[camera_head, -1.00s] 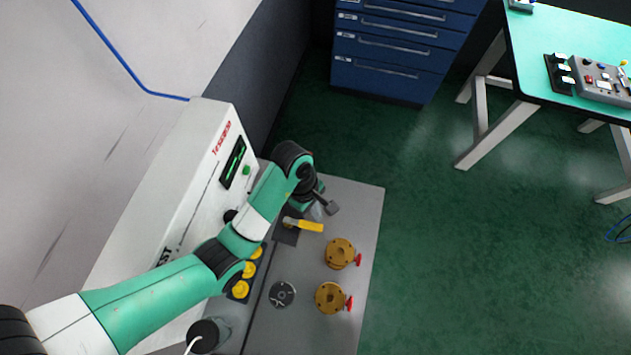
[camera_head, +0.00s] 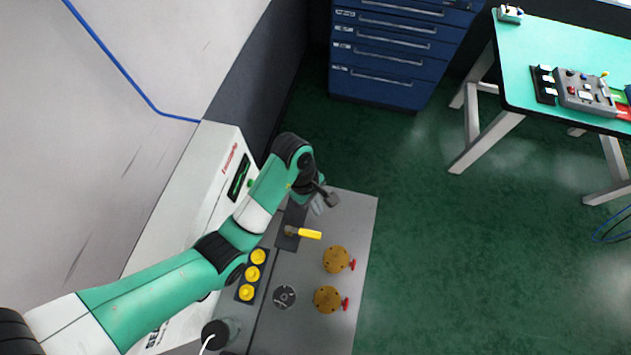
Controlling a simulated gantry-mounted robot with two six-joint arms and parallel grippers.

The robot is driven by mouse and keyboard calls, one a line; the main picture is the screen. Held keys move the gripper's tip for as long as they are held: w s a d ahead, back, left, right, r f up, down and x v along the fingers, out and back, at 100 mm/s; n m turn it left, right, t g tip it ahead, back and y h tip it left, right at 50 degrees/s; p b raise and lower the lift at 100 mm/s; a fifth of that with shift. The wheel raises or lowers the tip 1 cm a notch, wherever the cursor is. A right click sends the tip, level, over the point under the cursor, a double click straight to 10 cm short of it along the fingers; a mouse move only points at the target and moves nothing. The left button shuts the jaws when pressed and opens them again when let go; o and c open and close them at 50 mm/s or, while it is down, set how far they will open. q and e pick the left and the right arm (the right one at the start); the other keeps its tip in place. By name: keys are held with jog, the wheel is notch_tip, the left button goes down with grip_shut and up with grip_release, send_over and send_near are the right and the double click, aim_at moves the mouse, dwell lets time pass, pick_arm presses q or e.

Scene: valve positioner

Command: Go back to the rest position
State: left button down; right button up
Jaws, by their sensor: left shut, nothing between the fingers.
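My left arm comes in from the left over the grey bench (camera_head: 362,222). Its gripper (camera_head: 323,206) hangs over the far part of the bench, shut and empty, with its fingertips partly hidden by the wrist. A yellow-handled lever (camera_head: 309,234) is just below it in the picture, apart from it. Two brass valves with red handles, one farther (camera_head: 335,260) and one nearer (camera_head: 327,299), stand on the bench's right side. My right gripper does not show.
A white test cabinet (camera_head: 205,190) stands behind the arm. Yellow buttons (camera_head: 252,273) and a round dark dial (camera_head: 285,297) are on the bench. A blue drawer cabinet (camera_head: 385,60) and a turquoise table (camera_head: 545,45) are farther back.

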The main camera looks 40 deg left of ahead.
pick_arm(q)
jog(key=shift+w+a+r, duration=0.1)
jog(key=shift+w+r, duration=0.05)
jog(key=shift+r, duration=0.6)
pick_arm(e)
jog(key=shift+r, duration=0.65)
